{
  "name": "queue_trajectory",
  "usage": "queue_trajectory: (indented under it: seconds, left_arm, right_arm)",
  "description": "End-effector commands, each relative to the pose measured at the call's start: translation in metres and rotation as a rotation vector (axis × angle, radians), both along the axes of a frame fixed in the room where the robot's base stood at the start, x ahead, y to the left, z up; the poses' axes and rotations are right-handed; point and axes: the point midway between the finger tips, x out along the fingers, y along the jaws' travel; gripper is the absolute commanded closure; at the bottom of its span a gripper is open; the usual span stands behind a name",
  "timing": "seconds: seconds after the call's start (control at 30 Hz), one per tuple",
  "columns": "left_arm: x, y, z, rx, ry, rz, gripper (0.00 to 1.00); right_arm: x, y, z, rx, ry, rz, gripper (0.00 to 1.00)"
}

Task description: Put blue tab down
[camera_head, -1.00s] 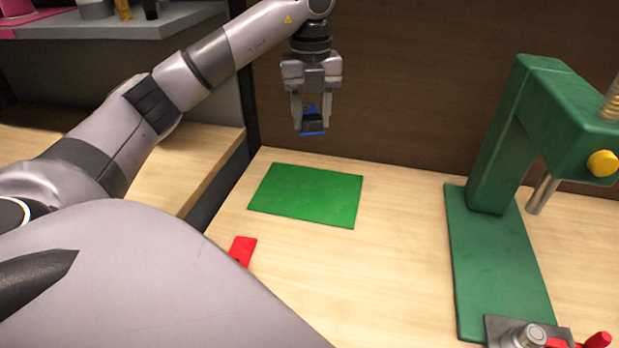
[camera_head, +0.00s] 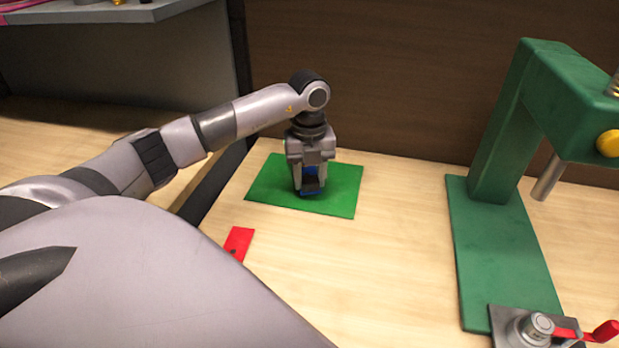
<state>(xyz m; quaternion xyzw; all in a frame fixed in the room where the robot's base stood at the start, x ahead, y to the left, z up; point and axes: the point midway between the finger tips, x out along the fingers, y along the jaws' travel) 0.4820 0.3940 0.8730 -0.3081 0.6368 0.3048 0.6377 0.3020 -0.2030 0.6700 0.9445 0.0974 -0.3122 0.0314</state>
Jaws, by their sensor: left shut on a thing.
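My left gripper (camera_head: 309,190) points straight down over the green mat (camera_head: 340,198) on the wooden table. It is shut on the blue tab (camera_head: 311,170), of which only small blue parts show between and beside the fingers. The tab is at or just above the mat; I cannot tell whether it touches. My right gripper is not in view.
A red tab (camera_head: 238,243) lies on the table in front of the mat, partly hidden by my own body. A green press (camera_head: 500,150) stands at the right, with a metal clamp with a red handle (camera_head: 590,331) at its base. The table between mat and press is clear.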

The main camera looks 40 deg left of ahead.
Motion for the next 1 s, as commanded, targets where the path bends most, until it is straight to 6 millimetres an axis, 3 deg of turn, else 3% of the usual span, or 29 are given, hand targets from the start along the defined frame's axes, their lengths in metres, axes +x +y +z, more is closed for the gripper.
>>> queue_trajectory:
  seconds: [0.1,0.43,0.47,0.53,0.83,1.0]
  left_arm:
    - [0.000,0.000,-0.012,0.001,-0.001,-0.001,0.93]
    - [0.000,0.000,-0.015,0.001,-0.001,-0.001,0.93]
    - [0.000,0.000,-0.015,0.001,-0.001,-0.001,0.55]
    - [0.000,0.000,-0.014,0.001,-0.001,-0.001,0.33]
    - [0.000,0.000,-0.013,0.001,-0.001,-0.001,0.33]
    - [0.001,0.000,0.004,0.000,-0.004,0.000,0.33]
  right_arm:
    - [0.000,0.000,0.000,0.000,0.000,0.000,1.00]
    - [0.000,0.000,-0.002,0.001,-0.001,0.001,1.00]
    - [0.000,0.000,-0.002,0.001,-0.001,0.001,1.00]
    - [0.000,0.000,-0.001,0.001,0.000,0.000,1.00]
    - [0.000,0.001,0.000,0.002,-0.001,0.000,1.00]
    - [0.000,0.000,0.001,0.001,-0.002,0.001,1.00]
